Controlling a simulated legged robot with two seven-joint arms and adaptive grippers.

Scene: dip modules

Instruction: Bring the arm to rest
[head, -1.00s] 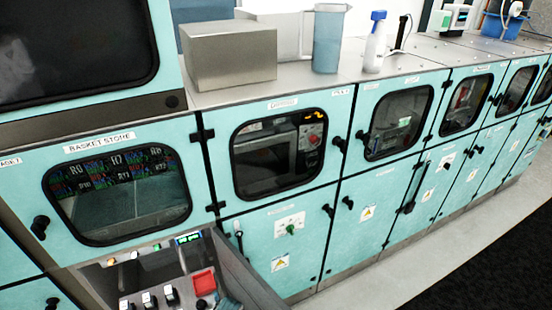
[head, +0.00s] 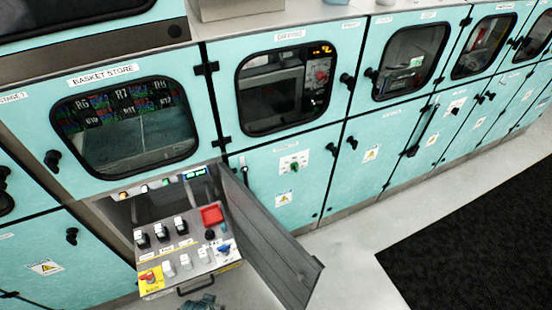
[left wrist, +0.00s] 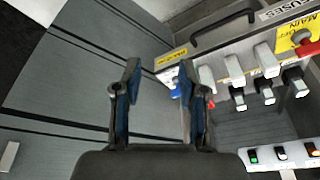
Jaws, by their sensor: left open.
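My left gripper (left wrist: 157,80) is open and empty in the left wrist view, its two dark fingers apart. Beyond it are the grey open door (left wrist: 75,85) and the edge of the control panel (left wrist: 215,55) with its switches. In the head view, a small dark part at the bottom edge, below the panel (head: 185,245), seems to be the top of my left gripper (head: 203,303). I cannot tell whether the fingers touch the panel. My right gripper is in neither view.
The pulled-out panel has white switches, a red square and a yellow plate with a red switch (head: 148,277). Its grey door (head: 270,245) stands open to the right. Teal cabinets (head: 285,180) with windows line the wall. The floor (head: 350,260) right of the door is clear.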

